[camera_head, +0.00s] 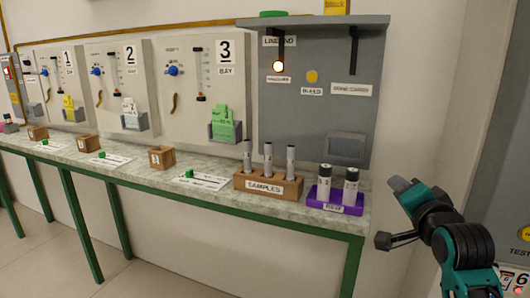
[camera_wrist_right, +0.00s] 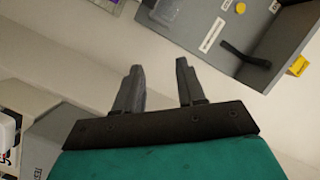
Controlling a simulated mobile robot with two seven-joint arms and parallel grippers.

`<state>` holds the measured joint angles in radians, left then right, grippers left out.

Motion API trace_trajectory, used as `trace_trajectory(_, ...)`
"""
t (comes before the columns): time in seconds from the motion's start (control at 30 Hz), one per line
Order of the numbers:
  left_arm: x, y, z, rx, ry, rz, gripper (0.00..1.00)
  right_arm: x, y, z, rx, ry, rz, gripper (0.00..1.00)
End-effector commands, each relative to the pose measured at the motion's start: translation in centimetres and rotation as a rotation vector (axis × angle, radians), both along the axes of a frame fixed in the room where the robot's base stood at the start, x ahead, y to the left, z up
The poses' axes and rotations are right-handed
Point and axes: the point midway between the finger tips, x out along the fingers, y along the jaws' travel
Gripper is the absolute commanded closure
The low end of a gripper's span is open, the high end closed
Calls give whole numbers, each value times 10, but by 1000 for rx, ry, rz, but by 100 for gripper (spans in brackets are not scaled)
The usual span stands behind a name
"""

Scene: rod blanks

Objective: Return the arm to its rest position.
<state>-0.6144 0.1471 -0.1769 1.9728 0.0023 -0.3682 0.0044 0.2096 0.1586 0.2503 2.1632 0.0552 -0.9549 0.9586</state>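My right gripper (camera_head: 398,185) is raised at the right of the head view, just past the right end of the bench and apart from everything on it. In the right wrist view its two dark fingers (camera_wrist_right: 159,66) stand apart with nothing between them. The arm bends down toward the lower right corner of the head view. My left gripper shows in neither view.
The green-legged bench (camera_head: 120,177) runs along the wall. A wooden SAMPLES rack (camera_head: 268,190) with grey rods and a purple rack (camera_head: 335,205) with two dark-capped cylinders stand near its right end. A grey wall panel (camera_head: 285,135) with a shelf rises behind. Small wooden blocks (camera_head: 161,157) sit farther left.

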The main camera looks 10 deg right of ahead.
Motion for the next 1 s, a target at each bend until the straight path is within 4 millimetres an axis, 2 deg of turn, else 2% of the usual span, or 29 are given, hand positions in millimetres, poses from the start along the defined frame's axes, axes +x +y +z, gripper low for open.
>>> trace_trajectory(0.03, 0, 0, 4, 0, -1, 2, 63, -2, 15, -37, -87, 79, 47, 61)
trace_trajectory(0.17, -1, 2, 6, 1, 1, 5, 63, -22, 54, -123, -320, 230, 188, 61)
trace_trajectory(0.2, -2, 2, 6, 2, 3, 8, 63, -32, 67, -149, -387, 270, 237, 61)
trace_trajectory(0.3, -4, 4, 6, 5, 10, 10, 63, -67, 99, -210, -540, 359, 367, 61)
trace_trajectory(0.4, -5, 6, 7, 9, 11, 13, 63, -110, 130, -260, -666, 419, 495, 61)
trace_trajectory(0.5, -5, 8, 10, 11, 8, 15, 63, -151, 155, -295, -763, 455, 603, 61)
trace_trajectory(0.6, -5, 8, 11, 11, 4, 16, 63, -183, 173, -317, -827, 472, 680, 61)
trace_trajectory(0.7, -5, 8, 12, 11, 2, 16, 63, -202, 183, -328, -862, 477, 724, 61)
trace_trajectory(0.8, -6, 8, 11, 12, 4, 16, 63, -209, 187, -331, -876, 476, 740, 61)
trace_trajectory(1.0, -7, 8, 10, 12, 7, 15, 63, -209, 187, -331, -878, 476, 741, 61)
